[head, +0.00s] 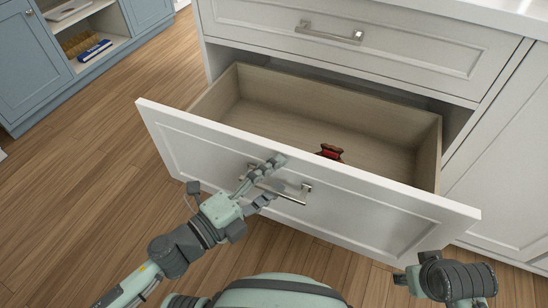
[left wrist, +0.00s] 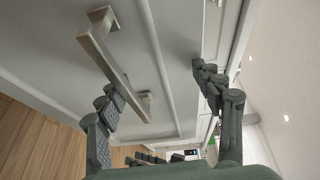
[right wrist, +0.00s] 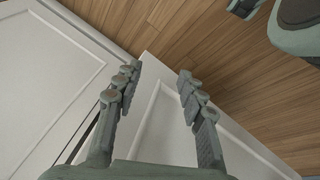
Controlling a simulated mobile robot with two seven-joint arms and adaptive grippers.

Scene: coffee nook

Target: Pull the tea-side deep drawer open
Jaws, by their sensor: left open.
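The white deep drawer (head: 225,160) stands pulled well out of the cabinet, its wooden inside showing. Its metal bar handle (head: 293,195) is on the front panel; it also shows in the left wrist view (left wrist: 124,75). My left gripper (head: 268,178) is open at the handle's left end, one finger above the bar and one below. In the left wrist view the bar lies close to one finger; whether they touch I cannot tell. My right gripper (right wrist: 158,88) is open and empty, away from the handle, near the drawer's right end and a white cabinet panel.
A small red and dark object (head: 330,152) lies in the drawer. A shut upper drawer (head: 400,45) with its own handle is above. A blue cabinet (head: 40,60) with open shelves stands at the far left. Wooden floor (head: 85,175) is clear on the left.

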